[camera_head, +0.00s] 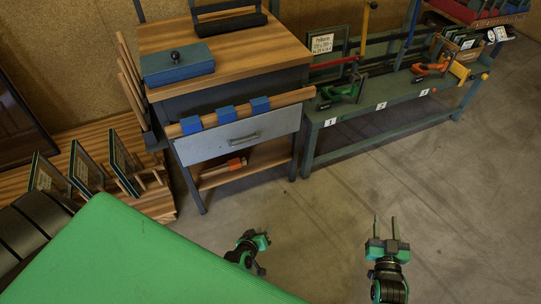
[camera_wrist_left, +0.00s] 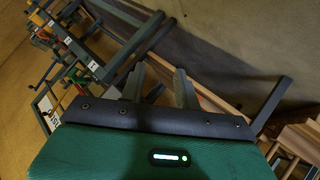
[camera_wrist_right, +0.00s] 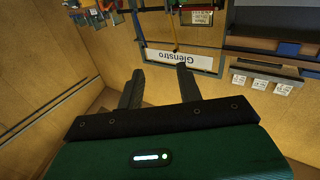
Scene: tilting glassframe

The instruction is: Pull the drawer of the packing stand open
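The drawer looks shut. A wooden roller with blue bands (camera_head: 222,117) runs along the stand just above the drawer. My left gripper (camera_head: 256,236) is low in front of the stand, well apart from the handle; in the left wrist view its two fingers (camera_wrist_left: 158,82) stand apart with nothing between them. My right gripper (camera_head: 386,228) is further right over bare floor, its fingers apart and empty, as the right wrist view also shows (camera_wrist_right: 158,85).
A blue box (camera_head: 177,66) with a black knob sits on the stand's top. An orange item (camera_head: 236,164) lies on the lower shelf. A green bench (camera_head: 360,117) with numbered clamps stands to the right. Framed panels (camera_head: 125,165) stand at left. The floor (camera_head: 330,210) before the stand is clear.

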